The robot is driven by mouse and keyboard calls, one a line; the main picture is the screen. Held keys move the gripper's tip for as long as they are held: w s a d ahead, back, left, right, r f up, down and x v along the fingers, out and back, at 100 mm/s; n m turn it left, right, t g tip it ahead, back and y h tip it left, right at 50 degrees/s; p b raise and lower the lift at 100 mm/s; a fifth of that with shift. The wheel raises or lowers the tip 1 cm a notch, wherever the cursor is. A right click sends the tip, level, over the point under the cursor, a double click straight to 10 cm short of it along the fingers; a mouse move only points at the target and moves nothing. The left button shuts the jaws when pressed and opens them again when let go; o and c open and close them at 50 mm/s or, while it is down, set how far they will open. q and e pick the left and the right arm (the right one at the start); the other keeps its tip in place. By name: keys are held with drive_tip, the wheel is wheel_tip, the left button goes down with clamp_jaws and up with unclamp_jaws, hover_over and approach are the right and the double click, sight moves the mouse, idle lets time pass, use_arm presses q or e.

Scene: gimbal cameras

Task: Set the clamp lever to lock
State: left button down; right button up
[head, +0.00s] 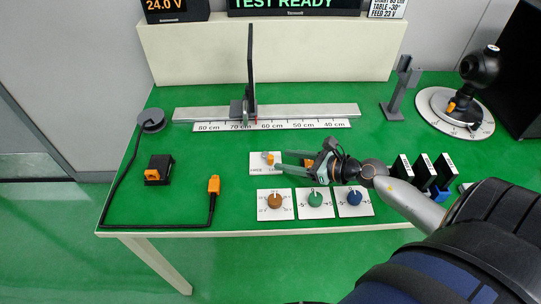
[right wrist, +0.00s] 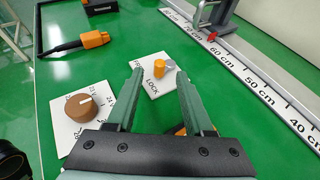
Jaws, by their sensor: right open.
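The clamp lever has an orange knob (head: 265,155) beside a grey hub, on a white plate (head: 256,168) with a printed label at each front corner. In the right wrist view the orange knob (right wrist: 159,68) and the white plate (right wrist: 146,62) show up close, with LOCK readable on the near side. In the head view the orange end is left of the grey part. My right gripper (head: 281,160) is open, just right of the lever, fingers pointing left. In the right wrist view the fingertips lie on either side of the knob; contact cannot be told. My left gripper is out of view.
Brown (head: 275,201), green (head: 315,199) and blue (head: 354,197) dials sit at the front. A ruler rail (head: 300,112) with an upright dark plate (head: 250,70) lies behind. An orange-tipped cable connector (head: 213,186) is left. An orange part shows partly under my right gripper.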

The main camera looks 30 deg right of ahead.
sight(271, 156)
drive_tip(key=shift+x, duration=3.1)
clamp_jaws()
